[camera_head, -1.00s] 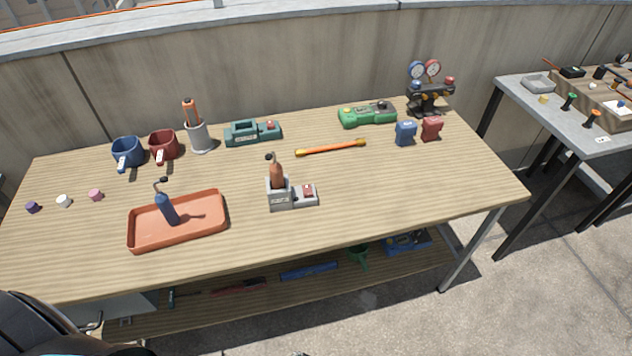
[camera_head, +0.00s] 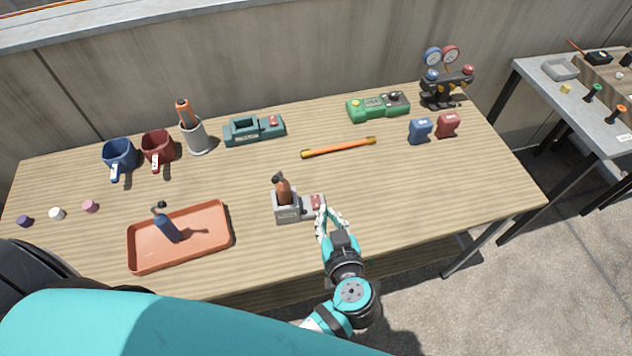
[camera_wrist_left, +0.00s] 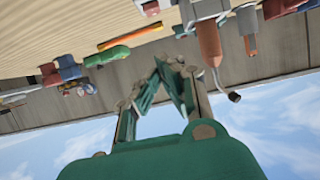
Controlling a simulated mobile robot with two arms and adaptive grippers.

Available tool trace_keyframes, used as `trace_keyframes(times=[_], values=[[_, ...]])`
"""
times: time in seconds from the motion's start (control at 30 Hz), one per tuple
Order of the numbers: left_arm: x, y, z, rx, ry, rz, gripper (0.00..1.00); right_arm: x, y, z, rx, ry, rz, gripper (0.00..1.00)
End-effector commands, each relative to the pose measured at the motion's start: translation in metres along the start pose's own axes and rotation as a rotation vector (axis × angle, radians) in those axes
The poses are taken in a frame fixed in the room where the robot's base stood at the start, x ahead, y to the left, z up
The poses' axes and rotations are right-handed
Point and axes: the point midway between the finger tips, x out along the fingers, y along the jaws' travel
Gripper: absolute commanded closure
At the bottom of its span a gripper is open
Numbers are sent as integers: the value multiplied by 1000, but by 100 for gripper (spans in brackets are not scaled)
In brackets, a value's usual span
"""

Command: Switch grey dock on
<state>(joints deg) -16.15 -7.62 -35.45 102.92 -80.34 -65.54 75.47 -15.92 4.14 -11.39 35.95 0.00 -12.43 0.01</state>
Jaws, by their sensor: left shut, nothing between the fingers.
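The grey dock (camera_head: 287,213) stands near the middle front of the table, with a brown-handled tool (camera_head: 284,190) upright in it. Its low right part carries a red switch (camera_head: 316,201); which way the switch is set is too small to tell. My left gripper (camera_head: 326,212) is shut and empty, just right of the red switch. Whether it touches the dock I cannot tell. In the left wrist view my left gripper (camera_wrist_left: 170,72) shows its fingertips together, with the brown-handled tool (camera_wrist_left: 209,42) beyond them. My right gripper is not in view.
An orange tray (camera_head: 140,262) with a blue-handled tool (camera_head: 167,228) lies to the left. A teal dock (camera_head: 243,134), an orange bar (camera_head: 338,147) and a green device (camera_head: 372,108) lie behind. Blue (camera_head: 420,131) and red (camera_head: 447,125) blocks stand back right. The table right of the dock is clear.

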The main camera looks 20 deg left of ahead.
Motion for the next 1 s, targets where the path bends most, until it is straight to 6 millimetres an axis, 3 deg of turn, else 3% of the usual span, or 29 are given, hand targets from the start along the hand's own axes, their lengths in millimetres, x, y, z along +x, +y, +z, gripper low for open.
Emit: trace_keyframes(times=[0.13,0.33,0.47,0.57,0.8,0.97,1.0], values=[[-1,0,-1,-3,1,-1,100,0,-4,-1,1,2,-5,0],[0,0,0,-2,0,0,100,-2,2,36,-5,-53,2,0],[6,0,0,-1,2,0,100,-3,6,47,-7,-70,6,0],[19,0,-1,0,3,-2,100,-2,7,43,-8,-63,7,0],[70,0,-1,0,5,-2,100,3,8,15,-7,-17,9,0],[103,-1,0,1,3,-2,100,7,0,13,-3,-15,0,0],[105,0,12,3,-1,-1,100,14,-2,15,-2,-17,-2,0]])
